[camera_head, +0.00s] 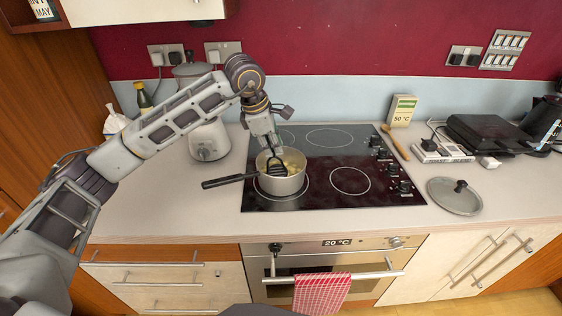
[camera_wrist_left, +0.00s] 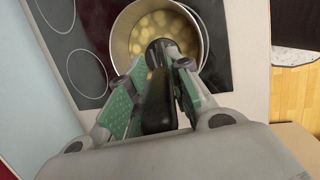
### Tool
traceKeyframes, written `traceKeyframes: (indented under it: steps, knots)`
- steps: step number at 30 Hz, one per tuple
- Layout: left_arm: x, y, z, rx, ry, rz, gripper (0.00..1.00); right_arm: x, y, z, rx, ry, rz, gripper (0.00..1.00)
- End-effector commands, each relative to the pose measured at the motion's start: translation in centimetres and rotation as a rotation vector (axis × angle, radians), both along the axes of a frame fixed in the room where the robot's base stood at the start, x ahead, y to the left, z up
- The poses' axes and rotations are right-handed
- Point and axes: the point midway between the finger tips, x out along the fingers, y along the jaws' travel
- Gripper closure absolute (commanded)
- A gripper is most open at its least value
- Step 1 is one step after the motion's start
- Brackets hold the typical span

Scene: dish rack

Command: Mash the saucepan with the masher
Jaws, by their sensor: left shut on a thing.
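The saucepan (camera_head: 283,184) is a steel pot with a black handle pointing left, standing on the front left of the hob. Several yellow potato-like pieces lie in it, seen best in the left wrist view, where the pan (camera_wrist_left: 120,42) is at the top. My left gripper (camera_head: 270,146) is above the pan, shut on the black handle of the masher (camera_head: 277,168). The masher's dark head is inside the pan. In the left wrist view the masher handle (camera_wrist_left: 158,105) runs between the green-padded fingers. Whether the head touches the pieces cannot be told. My right gripper is not in view.
The black hob (camera_head: 350,205) has free rings right of the pan. A lid (camera_head: 455,196) lies on the counter at right, with a wooden spoon (camera_head: 395,143) behind. A red checked towel (camera_head: 321,292) hangs on the oven.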

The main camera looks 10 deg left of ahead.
Motion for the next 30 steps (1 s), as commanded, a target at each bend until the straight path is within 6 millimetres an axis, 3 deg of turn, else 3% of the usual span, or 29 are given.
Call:
traceKeyframes:
  steps: [10,18,21,30]
  knots:
    - [-2.1,-2.0,0.7,0.000,-0.002,-0.002,1.00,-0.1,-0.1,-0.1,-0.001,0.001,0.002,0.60]
    - [-2.2,-2.1,0.7,0.000,-0.001,0.000,1.00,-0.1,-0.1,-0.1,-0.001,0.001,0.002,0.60]
    - [-2.2,-2.1,0.7,0.000,-0.001,0.000,1.00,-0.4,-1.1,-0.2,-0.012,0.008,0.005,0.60]
    - [-2.2,-2.1,-0.5,-0.001,-0.001,0.000,1.00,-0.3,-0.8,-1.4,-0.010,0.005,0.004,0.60]
